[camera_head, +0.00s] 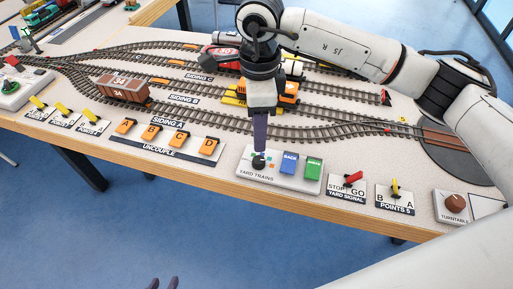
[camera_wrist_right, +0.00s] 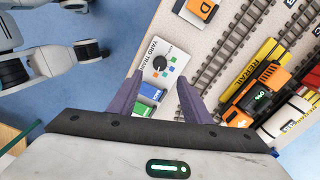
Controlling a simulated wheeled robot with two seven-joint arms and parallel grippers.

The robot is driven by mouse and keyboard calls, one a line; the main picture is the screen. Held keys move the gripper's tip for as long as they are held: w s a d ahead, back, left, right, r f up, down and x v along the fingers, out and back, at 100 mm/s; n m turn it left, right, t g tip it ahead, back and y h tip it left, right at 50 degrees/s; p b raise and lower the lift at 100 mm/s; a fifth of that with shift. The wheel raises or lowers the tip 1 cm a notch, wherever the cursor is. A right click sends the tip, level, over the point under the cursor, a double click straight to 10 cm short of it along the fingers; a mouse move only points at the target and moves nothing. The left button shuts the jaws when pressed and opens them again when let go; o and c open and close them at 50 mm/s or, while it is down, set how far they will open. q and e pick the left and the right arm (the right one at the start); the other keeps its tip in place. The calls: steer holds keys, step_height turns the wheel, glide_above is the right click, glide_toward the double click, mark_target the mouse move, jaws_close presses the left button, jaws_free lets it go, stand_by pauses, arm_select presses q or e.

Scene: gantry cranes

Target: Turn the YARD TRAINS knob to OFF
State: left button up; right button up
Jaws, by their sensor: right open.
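The YARD TRAINS panel (camera_head: 282,181) is a pale plate near the table's front edge. Its dark round knob (camera_head: 258,162) sits at the panel's left; in the right wrist view the knob (camera_wrist_right: 159,66) shows with small coloured marks beside it. I cannot read an OFF label or the knob's setting. My right gripper (camera_head: 260,147) points down at the knob and hides part of it. In the right wrist view its purple fingers (camera_wrist_right: 162,82) are apart, with the knob between and beyond their tips. My left gripper (camera_head: 164,283) shows only its two separated fingertips at the bottom edge, away from the table.
Blue (camera_head: 289,163) and green (camera_head: 313,168) buttons sit right of the knob. Orange uncouple levers (camera_head: 154,133) lie left; the yard signal lever (camera_head: 352,178), points lever (camera_head: 395,189) and turntable knob (camera_head: 455,203) lie right. Tracks and an orange locomotive (camera_wrist_right: 252,98) stand behind.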

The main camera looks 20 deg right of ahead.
mark_target(259, 159)
step_height(259, 159, down, 10)
steer(key=shift+r+p, duration=0.1)
steer(key=shift+p, duration=0.3)
steer(key=c, duration=1)
